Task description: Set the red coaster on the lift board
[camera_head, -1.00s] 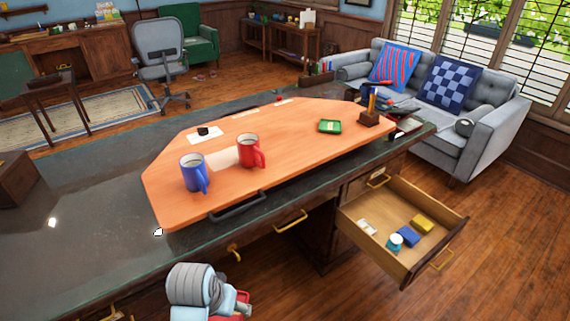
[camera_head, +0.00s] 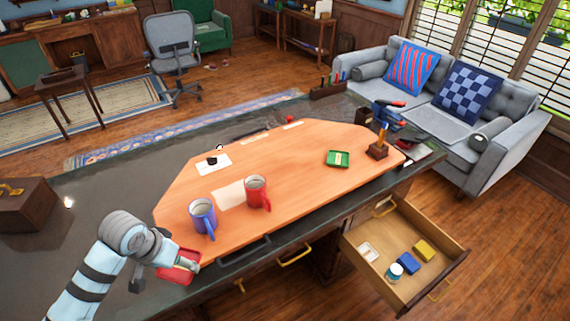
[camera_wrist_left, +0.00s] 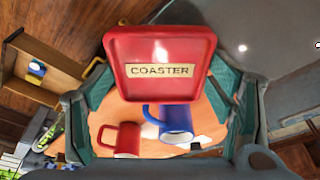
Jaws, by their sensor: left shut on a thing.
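My left gripper (camera_head: 188,262) is shut on the red coaster (camera_head: 176,270), a square tray with a raised rim. In the left wrist view the coaster (camera_wrist_left: 160,48) shows a "COASTER" label between the fingers. The lift board (camera_head: 300,170) is the orange wooden board on the dark desk. The gripper and coaster are at the board's near left corner, by the desk's front edge; I cannot tell whether the coaster touches anything. My right gripper is not in view.
A blue mug (camera_head: 203,218) and a red mug (camera_head: 257,193) stand on the board's left part, close to the coaster. A green tray (camera_head: 338,159) and a wooden holder (camera_head: 378,151) are at its right. An open drawer (camera_head: 437,262) sticks out at the right. The board's middle is clear.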

